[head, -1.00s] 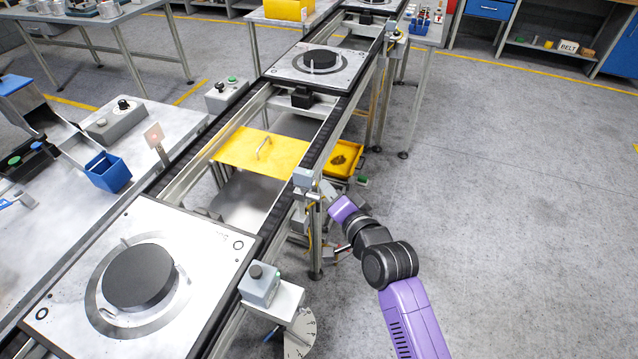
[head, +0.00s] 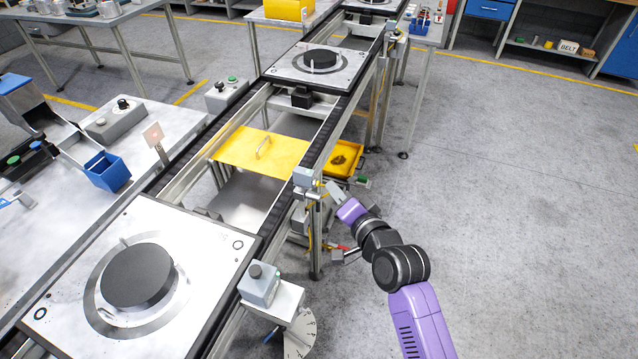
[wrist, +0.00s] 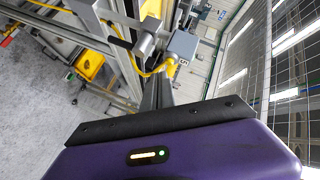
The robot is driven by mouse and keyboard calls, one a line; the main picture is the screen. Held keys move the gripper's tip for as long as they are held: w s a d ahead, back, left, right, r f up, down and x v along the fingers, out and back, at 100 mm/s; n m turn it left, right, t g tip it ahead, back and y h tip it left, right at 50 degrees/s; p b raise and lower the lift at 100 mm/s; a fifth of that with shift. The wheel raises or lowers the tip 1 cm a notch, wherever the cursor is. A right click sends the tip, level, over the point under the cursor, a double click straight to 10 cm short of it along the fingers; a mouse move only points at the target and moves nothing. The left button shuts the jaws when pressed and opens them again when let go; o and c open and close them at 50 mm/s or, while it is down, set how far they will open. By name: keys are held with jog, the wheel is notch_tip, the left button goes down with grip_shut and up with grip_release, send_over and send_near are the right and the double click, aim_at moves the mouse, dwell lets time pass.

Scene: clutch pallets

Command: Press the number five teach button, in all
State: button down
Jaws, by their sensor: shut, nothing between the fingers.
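A small grey box (head: 304,177) is fixed to the right rail of the conveyor. My gripper (head: 331,187) is shut and empty, close to the right of this box in the head view. In the wrist view its dark fingers (wrist: 157,92) point up toward the box and plug; whether they touch is unclear.
A grey box with a dark knob (head: 258,284) stands on a bracket at the near rail. Pallets (head: 222,250) with black discs sit on the conveyor. A yellow cover (head: 236,149) bridges the rails, and a yellow tray (head: 346,155) lies beyond my gripper. The right floor is clear.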

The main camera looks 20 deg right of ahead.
jog(key=s+d, duration=0.1)
jog(key=d, duration=0.1)
jog(key=s+d+b, duration=0.1)
jog(key=s+d, duration=0.1)
jog(key=shift+b, duration=0.3)
dwell(0.8)
jog(key=s+d+r+n+t+h, duration=0.2)
jog(key=s+d+r+t+h, duration=0.1)
jog(key=s+r, duration=0.15)
jog(key=s+a+f+n+g+b, duration=0.1)
jog(key=s+a+f+n, duration=0.1)
jog(key=s, duration=1.6)
jog(key=s+a+f+n+g+b, duration=0.1)
jog(key=s+n, duration=0.4)
jog(key=s, duration=1.4)
jog(key=shift+a+f+n+g, duration=0.3)
jog(key=shift+a+f+g, duration=0.2)
jog(key=shift+g, duration=0.2)
